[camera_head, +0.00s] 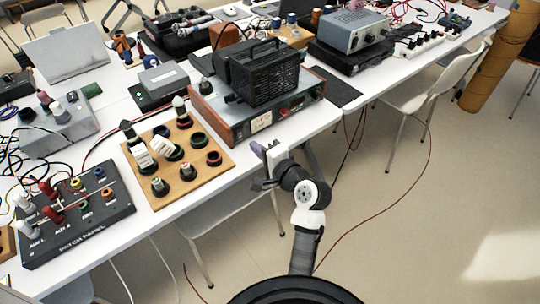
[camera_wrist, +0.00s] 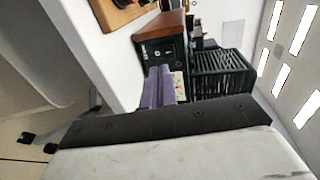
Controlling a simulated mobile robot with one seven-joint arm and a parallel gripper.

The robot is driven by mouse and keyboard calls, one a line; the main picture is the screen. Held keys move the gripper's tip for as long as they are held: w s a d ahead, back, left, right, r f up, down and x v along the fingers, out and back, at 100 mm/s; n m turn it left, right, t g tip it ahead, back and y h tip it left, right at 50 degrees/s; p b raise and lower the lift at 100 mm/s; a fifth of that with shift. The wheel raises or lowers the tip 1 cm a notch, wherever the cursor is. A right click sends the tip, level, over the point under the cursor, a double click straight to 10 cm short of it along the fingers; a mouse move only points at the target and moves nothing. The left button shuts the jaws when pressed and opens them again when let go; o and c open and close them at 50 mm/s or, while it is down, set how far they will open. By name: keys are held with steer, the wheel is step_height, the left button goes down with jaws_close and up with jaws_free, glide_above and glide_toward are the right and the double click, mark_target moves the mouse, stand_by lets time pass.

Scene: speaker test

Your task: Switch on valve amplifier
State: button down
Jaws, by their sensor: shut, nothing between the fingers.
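The valve amplifier (camera_head: 285,113) stands near the front edge of the white table in the head view. It has wooden ends, a dark front panel with a pale meter (camera_head: 261,121), and a black slotted cage (camera_head: 278,80) on top. In the wrist view the amplifier's front panel (camera_wrist: 172,47) shows small controls, too small to tell their setting; the cage (camera_wrist: 222,76) is at the right. My gripper (camera_head: 257,150) is just in front of the table edge, below the amplifier's front. Its purple fingers (camera_wrist: 161,84) are shut and empty, and cover part of the panel.
A wooden board (camera_head: 209,178) with several sockets and plugs lies left of the amplifier. A black connector box (camera_head: 80,222) is further left. A grey instrument (camera_head: 352,31) stands behind to the right. A white chair (camera_head: 437,82) and a loose red cable are at the right.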

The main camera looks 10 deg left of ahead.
mark_target(241, 132)
steer(key=shift+w+a+r+p, duration=0.1)
steer(key=shift+w+a+p, duration=0.15)
steer(key=shift+w+a, duration=0.6)
steer(key=shift+w+a+r+p, duration=0.1)
steer(key=shift+w+a+p, duration=0.15)
steer(key=shift+w+a, duration=0.55)
steer(key=shift+s+a, duration=0.15)
steer(key=shift+s, duration=0.1)
steer(key=shift+r, duration=0.1)
steer(key=p, duration=0.1)
steer(key=r+p, duration=0.1)
steer(key=p, duration=0.1)
steer(key=shift+w+a+h, duration=0.2)
steer(key=shift+a+h, duration=0.05)
steer(key=shift+h, duration=0.05)
steer(key=shift+f, duration=0.45)
steer(key=shift+d, duration=0.1)
